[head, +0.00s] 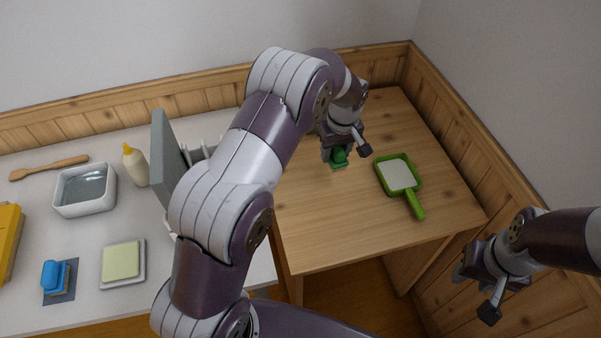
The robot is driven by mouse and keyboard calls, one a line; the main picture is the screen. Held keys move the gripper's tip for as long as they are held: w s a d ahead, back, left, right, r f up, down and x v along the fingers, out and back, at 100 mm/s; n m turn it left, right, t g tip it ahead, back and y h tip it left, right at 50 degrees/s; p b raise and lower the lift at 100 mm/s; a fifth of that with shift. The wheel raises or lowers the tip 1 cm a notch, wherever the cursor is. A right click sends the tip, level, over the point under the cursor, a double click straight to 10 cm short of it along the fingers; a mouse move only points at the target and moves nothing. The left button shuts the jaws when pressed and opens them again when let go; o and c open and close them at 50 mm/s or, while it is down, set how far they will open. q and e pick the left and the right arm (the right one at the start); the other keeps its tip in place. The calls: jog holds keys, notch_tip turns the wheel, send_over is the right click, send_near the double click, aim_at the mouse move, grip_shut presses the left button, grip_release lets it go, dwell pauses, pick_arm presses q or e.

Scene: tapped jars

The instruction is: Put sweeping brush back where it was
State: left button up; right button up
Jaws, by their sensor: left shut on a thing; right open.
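The sweeping brush (339,156) is green and sits at the wooden desk's surface, left of the green dustpan. My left gripper (345,150) is shut on its handle, and the fingers hide part of it. A green patch shows directly under the brush; I cannot tell whether it is the brush's base or a mat, or whether the brush touches the desk. The green dustpan (413,199) lies on the desk with a pale sheet-like surface inside. My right gripper (476,293) is open and empty at the lower right, off the desk's edge.
The wooden desk (330,234) has free room in front. On the white counter (86,238) stand a grey upright panel (169,150), a white basin (85,206), a bottle (136,165), a blue-handled brush (55,276) and a sponge (121,261). Wooden walls border the desk.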

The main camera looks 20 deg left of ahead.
pick_arm(q)
jog(key=r, duration=0.1)
jog(key=w+r, duration=0.1)
jog(key=r, duration=0.1)
jog(key=shift+w+a+r, duration=0.1)
jog(key=shift+w+a, duration=0.05)
jog(key=shift+w, duration=0.15)
jog(key=shift+s+a+f+m+p, duration=0.15)
jog(key=shift+s+a+f, duration=0.1)
jog(key=shift+a, duration=0.2)
jog(key=shift+s+a+f+m+p, duration=0.15)
jog(key=shift+s+a, duration=0.1)
jog(key=shift+a, duration=0.2)
jog(key=p, duration=0.2)
send_over(294, 161)
notch_tip(294, 161, down, 6)
jog(key=shift+s+d+f, duration=0.1)
jog(key=shift+s+d, duration=0.05)
notch_tip(294, 161, down, 4)
jog(key=shift+r, duration=0.2)
jog(key=shift+f, duration=0.3)
pick_arm(e)
notch_tip(294, 161, up, 2)
jog(key=shift+r, duration=0.1)
jog(key=shift+s, duration=0.1)
pick_arm(q)
jog(key=o, duration=0.9)
jog(key=shift+f, duration=0.1)
jog(key=shift+o, duration=0.2)
